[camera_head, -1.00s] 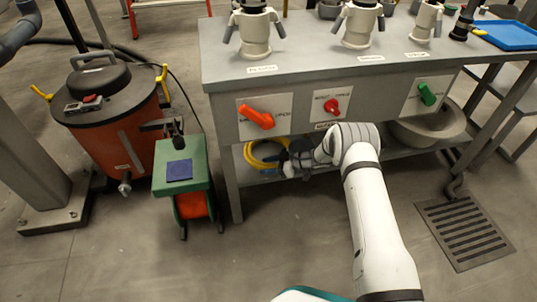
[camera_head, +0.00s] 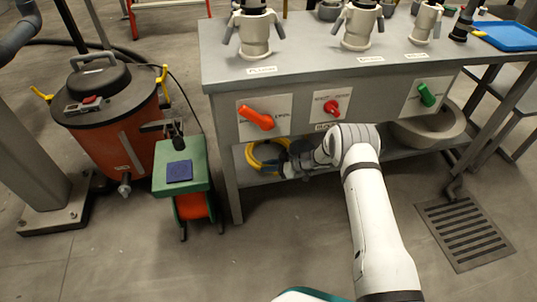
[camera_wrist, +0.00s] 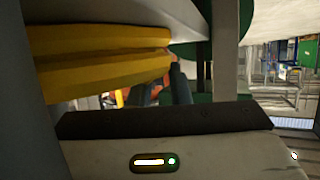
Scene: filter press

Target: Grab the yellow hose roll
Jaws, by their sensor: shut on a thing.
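The yellow hose roll (camera_head: 252,158) lies on the shelf under the grey bench, near its left end. Its right part is hidden behind my gripper (camera_head: 284,168), which reaches in under the bench front from the right. In the wrist view the roll shows as a thick yellow band (camera_wrist: 95,58) at the upper left, close to the dark fingers (camera_wrist: 164,88). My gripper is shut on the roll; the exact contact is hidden.
The bench front with an orange lever (camera_head: 256,117) hangs just above my arm. A bench leg (camera_head: 232,190) stands left of the roll, and a green box (camera_head: 183,168) beyond it. A grey basin (camera_head: 430,128) is to the right. The floor in front is clear apart from a drain grate (camera_head: 465,232).

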